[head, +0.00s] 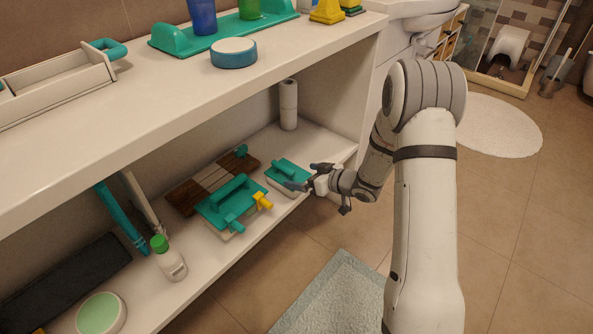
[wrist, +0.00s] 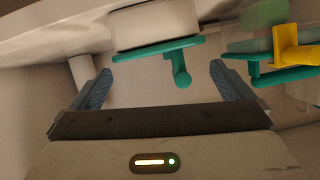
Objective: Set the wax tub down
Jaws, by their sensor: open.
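No tub is in my grasp. A white tub with a teal lid and grip (head: 288,171) rests on the lower shelf near its front edge; I take it as the wax tub, though no label shows. My gripper (head: 307,178) is beside its right end in the head view, with its jaws apart and empty. In the wrist view the tub (wrist: 155,27) is at the top, its teal knob in front of the gap between my spread fingers (wrist: 162,70). I see no finger closed on it.
A larger teal-topped item (head: 228,203) with a yellow knob lies to the left on the lower shelf (head: 205,290). A green-capped bottle (head: 170,261) and a round green-topped tub (head: 99,315) are further left. A blue round tub (head: 234,54) sits above.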

